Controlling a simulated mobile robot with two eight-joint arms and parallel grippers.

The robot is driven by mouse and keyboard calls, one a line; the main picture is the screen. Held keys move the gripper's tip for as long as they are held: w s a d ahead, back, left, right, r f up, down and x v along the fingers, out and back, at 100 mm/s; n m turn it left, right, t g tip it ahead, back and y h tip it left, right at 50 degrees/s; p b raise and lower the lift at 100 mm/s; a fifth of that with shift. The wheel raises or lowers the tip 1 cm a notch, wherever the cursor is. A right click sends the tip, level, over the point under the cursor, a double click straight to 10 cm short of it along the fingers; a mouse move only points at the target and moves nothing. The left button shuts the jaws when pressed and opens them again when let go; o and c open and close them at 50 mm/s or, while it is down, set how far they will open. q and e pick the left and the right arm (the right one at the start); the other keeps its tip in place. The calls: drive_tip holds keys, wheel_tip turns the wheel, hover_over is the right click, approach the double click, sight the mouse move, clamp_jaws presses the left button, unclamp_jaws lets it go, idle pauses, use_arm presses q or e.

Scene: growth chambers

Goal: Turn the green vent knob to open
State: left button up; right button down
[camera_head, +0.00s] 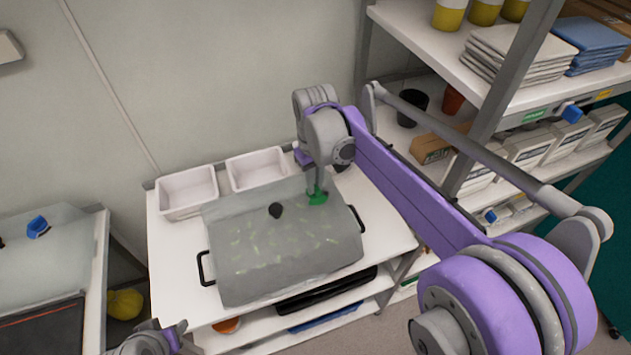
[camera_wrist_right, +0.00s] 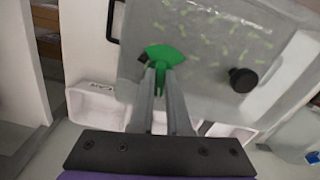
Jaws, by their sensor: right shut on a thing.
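The green vent knob (camera_head: 317,197) sits on the lid of a translucent grey growth chamber (camera_head: 240,285), near its back right. In the right wrist view the green knob (camera_wrist_right: 165,54) shows as a fan shape between the fingertips. My right gripper (camera_head: 316,186) reaches down from above and is shut on the knob. It also shows in the right wrist view (camera_wrist_right: 163,72). The fingers hide part of the knob. A black knob (camera_head: 275,210) stands on the same lid, left of the green one. My left gripper (camera_head: 172,335) shows only in part at the bottom edge, away from the chamber.
Two white bins (camera_head: 187,192) stand behind the chamber on the white cart (camera_head: 170,270). Black handles (camera_head: 205,268) stick out at the chamber's sides. A shelf rack (camera_head: 480,80) with trays and boxes stands at the right. Another table (camera_head: 60,265) is at the left.

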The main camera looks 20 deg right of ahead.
drive_tip(key=m, duration=0.5)
drive_tip(key=shift+a+m, duration=0.15)
drive_tip(key=shift+m, duration=0.15)
drive_tip(key=m, duration=0.5)
drive_tip(key=shift+a, duration=0.1)
drive_tip(key=shift+w+m, duration=0.1)
drive_tip(key=shift+m, duration=0.2)
drive_tip(key=c, duration=0.9)
unclamp_jaws()
drive_tip(key=shift+o, duration=0.2)
wheel_tip(320, 180, up, 11)
drive_tip(key=shift+f, duration=0.2)
